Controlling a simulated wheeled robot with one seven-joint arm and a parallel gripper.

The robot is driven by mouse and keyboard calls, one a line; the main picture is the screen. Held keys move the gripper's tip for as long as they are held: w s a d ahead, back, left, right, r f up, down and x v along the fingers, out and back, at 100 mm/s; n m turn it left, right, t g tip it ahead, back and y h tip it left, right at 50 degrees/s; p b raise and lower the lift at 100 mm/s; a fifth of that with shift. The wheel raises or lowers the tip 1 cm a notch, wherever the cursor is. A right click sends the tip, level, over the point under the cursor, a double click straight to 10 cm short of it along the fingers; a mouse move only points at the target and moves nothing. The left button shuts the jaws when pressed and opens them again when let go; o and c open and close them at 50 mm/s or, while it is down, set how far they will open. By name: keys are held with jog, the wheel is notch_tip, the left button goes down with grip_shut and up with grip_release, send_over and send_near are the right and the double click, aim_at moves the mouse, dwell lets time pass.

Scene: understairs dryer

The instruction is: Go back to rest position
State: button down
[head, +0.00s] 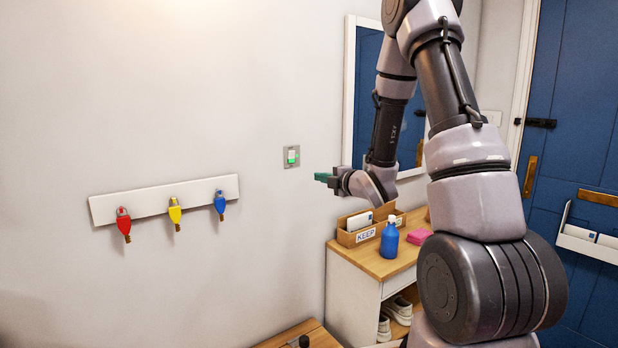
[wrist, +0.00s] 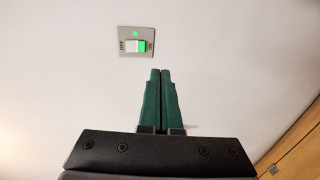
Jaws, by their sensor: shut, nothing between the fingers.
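My gripper (head: 322,177) has green fingers and is held up in front of the wall, above the wooden-topped cabinet. In the wrist view the two green fingers (wrist: 160,75) lie side by side, shut and empty. A wall switch (head: 291,157) is just left of the fingertips in the head view. In the wrist view the switch (wrist: 135,42) is beyond the fingertips, with OFF and ON marks, a green lit dot and a green patch on the ON side. The fingertips look apart from it.
A cabinet (head: 370,262) stands below my arm, bearing a KEEP box (head: 366,236), a blue bottle (head: 390,238) and a pink item (head: 418,236). A white rail (head: 150,203) with red, yellow and blue tagged keys is left. A mirror (head: 349,100) and blue door (head: 575,130) stand right.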

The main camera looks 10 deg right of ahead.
jog(key=s+d+r+m+g+h, duration=0.1)
jog(key=s+d+r+m+h, duration=0.25)
jog(key=r+m, duration=0.3)
jog(key=s+d+r+m+g+h, duration=0.2)
jog(key=s+d+r+m+h, duration=0.1)
jog(key=s+r+m, duration=0.4)
jog(key=s+a+r+m+g+y, duration=0.1)
jog(key=s+a+m+g, duration=0.1)
jog(key=s+m, duration=0.4)
jog(key=s+a+r+m+g+y, duration=0.1)
jog(key=s+m, duration=0.6)
jog(key=s, duration=0.9)
jog(key=shift+a+r+g, duration=0.3)
jog(key=shift+a+g, duration=0.5)
jog(key=shift+g, duration=0.3)
